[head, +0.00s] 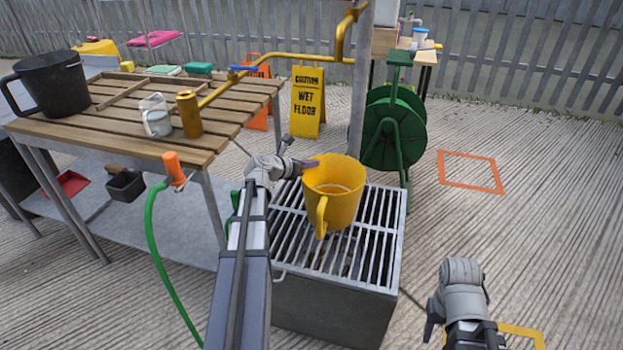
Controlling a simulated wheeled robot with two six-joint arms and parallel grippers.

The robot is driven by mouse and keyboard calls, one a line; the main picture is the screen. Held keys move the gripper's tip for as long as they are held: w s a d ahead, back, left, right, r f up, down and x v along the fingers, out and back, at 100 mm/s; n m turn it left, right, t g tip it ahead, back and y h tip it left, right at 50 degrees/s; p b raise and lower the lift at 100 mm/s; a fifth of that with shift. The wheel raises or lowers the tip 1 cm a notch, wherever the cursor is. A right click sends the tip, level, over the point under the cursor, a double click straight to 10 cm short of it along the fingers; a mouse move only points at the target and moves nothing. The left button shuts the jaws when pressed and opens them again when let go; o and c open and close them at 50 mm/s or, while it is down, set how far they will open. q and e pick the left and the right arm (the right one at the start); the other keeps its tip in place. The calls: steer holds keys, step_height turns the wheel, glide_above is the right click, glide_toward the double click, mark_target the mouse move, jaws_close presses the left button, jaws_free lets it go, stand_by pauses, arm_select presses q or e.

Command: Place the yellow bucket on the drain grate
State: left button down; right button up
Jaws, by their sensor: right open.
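The yellow bucket (343,207) appears to stand upright on the bars of the drain grate (376,250), towards its back middle. Its handle faces me, and its inside shows a pale surface. My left gripper (299,152) is at the left side of the bucket's rim. Its fingers are spread, with one finger overlapping the rim in the picture; I cannot tell whether it touches. My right gripper (459,303) is open and empty, low at the right, apart from the bucket and the grate.
A green hose (152,232) hangs in front. A hose reel (392,130), pole and wet-floor sign (308,100) stand behind the grate. Right floor is mostly clear.

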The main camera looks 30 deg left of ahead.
arm_select(q)
steer(key=shift+f+b, duration=1.95)
steer(key=shift+r, duration=0.15)
steer(key=c, duration=1)
jaws_free()
steer(key=shift+c, duration=0.2)
steer(key=shift+s+r+p, duration=0.15)
steer(key=shift+s+p, duration=0.05)
steer(key=shift+p, duration=0.1)
steer(key=p, duration=0.5)
glide_toward(310, 172)
steer(key=shift+s+a, duration=0.3)
steer(key=shift+s, duration=0.05)
